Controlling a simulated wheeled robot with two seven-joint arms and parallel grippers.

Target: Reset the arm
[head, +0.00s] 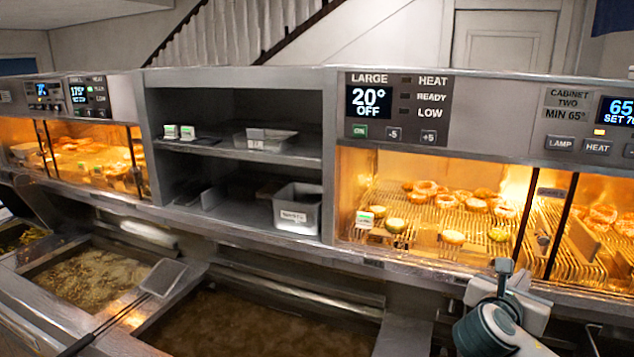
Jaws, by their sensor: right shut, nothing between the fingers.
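My right gripper (504,272) is at the lower right of the head view, in front of the lower edge of the heated cabinet. It is shut and holds nothing. My white and grey right wrist shows just below it. My left gripper is not in view. The right gripper appears apart from the food behind the cabinet front.
The lit cabinet (440,190) holds several round food pieces on a wire rack. A control panel (398,112) above it reads 20° and OFF. Grey shelves (235,152) hold metal tins.

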